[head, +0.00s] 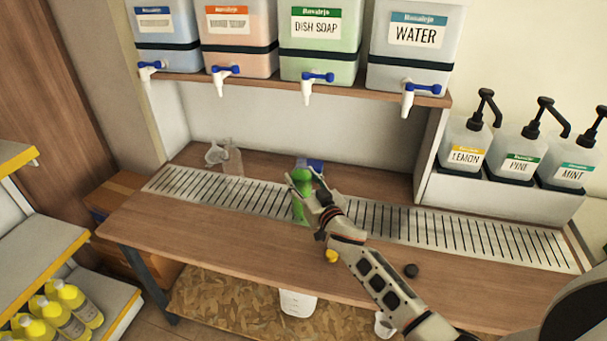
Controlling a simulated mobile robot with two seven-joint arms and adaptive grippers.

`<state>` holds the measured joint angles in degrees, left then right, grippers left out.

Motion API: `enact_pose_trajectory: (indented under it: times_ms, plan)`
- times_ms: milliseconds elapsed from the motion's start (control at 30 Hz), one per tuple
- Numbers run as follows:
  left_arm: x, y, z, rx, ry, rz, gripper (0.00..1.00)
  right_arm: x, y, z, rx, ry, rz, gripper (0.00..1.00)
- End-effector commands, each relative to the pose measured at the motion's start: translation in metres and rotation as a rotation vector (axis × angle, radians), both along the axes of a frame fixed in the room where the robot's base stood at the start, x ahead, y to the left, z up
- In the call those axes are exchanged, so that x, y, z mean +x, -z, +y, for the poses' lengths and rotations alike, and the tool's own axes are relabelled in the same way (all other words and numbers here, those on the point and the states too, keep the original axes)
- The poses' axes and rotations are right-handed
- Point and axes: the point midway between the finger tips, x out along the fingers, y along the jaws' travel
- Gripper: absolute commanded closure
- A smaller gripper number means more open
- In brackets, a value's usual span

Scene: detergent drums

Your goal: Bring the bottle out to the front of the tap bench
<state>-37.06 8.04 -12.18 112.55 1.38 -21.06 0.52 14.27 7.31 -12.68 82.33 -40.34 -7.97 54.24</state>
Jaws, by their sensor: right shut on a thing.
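A green bottle (299,208) stands at the drip grate (375,217) of the tap bench (225,228), below the dish soap drum. My right gripper (306,184) reaches in from the lower right and is shut on the green bottle, its fingers around the upper part. The fingers hide part of the bottle, and I cannot tell whether its base touches the grate. My left gripper is not in view.
Drums with taps (307,90) hang over the grate on a shelf. A blue item (315,164) is just behind the green bottle. A yellow cap (332,256) and a dark cap (411,270) lie near the front. Pump bottles (465,145) stand right. The front left is clear.

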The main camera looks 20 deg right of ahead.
Motion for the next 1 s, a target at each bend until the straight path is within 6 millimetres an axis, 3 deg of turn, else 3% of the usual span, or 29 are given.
enact_pose_trajectory:
  times_ms: [1000]
  plan:
    - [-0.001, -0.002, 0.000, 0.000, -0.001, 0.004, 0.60, -0.058, -0.002, 0.040, 0.000, -0.001, -0.002, 0.97]
